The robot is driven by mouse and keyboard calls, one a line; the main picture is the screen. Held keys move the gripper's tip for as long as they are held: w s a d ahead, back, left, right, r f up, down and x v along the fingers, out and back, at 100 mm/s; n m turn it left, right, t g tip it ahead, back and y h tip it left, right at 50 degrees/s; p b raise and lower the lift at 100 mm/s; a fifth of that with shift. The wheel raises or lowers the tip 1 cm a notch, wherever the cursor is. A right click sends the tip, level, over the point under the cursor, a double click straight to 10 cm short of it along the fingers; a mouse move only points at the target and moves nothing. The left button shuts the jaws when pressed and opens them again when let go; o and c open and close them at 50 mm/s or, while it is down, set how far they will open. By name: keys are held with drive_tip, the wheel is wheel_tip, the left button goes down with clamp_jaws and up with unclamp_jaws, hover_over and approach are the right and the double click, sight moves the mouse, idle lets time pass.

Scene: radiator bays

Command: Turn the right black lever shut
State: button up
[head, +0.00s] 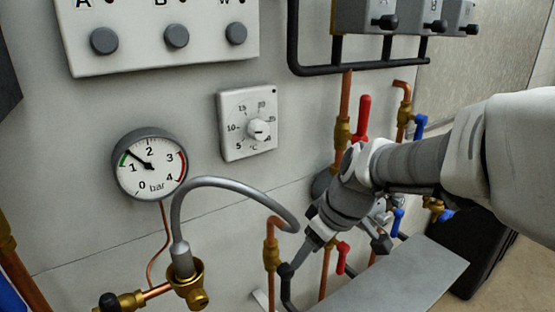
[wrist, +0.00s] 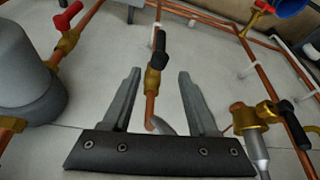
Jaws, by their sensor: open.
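The right black lever (wrist: 159,44) sits on a brass valve (wrist: 153,80) on a copper pipe in the wrist view. It appears to lie roughly in line with that pipe. In the head view, the lever (head: 285,271) shows small beside the brass fitting, partly hidden by my gripper. My gripper (wrist: 158,74) is open and empty, its two fingers on either side of the valve in the picture. The lever is just beyond the fingertips. I cannot tell whether a finger touches it. In the head view, my gripper (head: 302,254) is close to the lever.
Another black lever (head: 110,302) sits on the valve at lower left. A grey hose (head: 225,183) arches beside my gripper. Red levers (head: 342,258) and blue levers (head: 397,222) are close to my arm. A pressure gauge (head: 149,164) is on the wall.

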sight(289, 279)
drive_tip(key=b+x, duration=0.3)
drive_tip(key=x, duration=1.2)
drive_tip(key=shift+f, duration=0.2)
clamp_jaws()
drive_tip(key=shift+d, duration=0.1)
idle(0.6)
